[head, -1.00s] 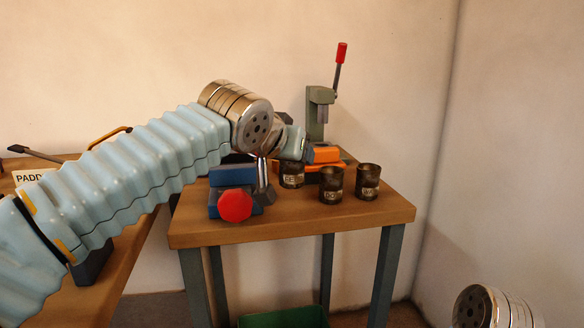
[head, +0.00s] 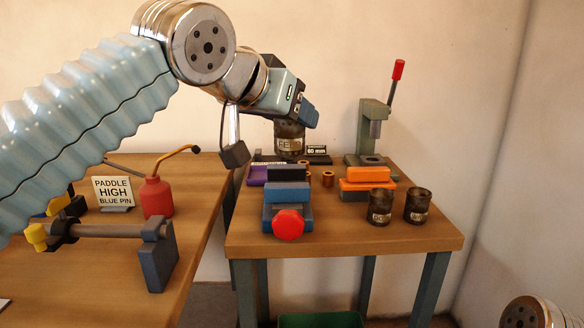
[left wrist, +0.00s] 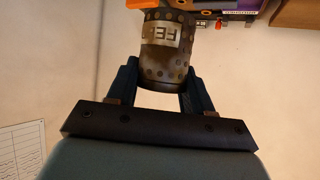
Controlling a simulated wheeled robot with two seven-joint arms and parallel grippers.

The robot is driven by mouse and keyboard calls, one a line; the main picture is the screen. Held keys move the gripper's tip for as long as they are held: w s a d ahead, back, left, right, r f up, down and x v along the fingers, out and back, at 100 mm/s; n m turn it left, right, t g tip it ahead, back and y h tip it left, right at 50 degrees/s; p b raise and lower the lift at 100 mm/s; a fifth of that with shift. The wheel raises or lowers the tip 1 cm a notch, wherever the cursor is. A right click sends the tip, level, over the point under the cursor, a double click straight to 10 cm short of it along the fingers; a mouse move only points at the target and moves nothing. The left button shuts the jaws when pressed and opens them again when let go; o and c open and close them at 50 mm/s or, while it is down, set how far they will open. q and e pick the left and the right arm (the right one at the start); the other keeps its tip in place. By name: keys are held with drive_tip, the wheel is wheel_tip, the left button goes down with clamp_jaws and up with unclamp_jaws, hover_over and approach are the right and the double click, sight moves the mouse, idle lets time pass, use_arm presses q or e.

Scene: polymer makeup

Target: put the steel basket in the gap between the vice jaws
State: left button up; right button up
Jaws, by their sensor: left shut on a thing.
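A dark perforated steel basket (head: 290,142) with a label starting "FE" is held upright above the back of the small table. It also shows in the left wrist view (left wrist: 166,58), between the two fingers. My left gripper (head: 297,112) is shut on it. The blue vice (head: 287,197) with a red knob (head: 288,225) stands on the table, below and in front of the basket. A dark block (head: 287,174) stands behind its blue front block; the gap between them is hard to make out from here. My right gripper is out of view.
Two more dark baskets (head: 380,206) (head: 418,205) stand at the table's right. An orange block device (head: 367,184) and a grey press (head: 374,130) with a red-tipped lever stand behind them. Small copper-coloured cylinders (head: 328,179) stand beside the vice. The left bench holds a red oil can (head: 156,197).

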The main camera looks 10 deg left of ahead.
use_arm(q)
drive_tip(key=w+a+f, duration=0.1)
drive_tip(key=w+f, duration=0.2)
drive_tip(key=w, duration=0.1)
drive_tip(key=w+a+f, duration=0.1)
drive_tip(key=w+f, duration=0.2)
drive_tip(key=w, duration=0.2)
drive_tip(key=w+a+f, duration=0.1)
drive_tip(key=w+f, duration=0.3)
drive_tip(key=shift+w, duration=0.3)
drive_tip(key=shift+f+b, duration=0.4)
drive_tip(key=shift+f, duration=1)
drive_tip(key=shift+f, duration=0.2)
drive_tip(key=o, duration=1)
drive_tip(key=shift+o, duration=0.2)
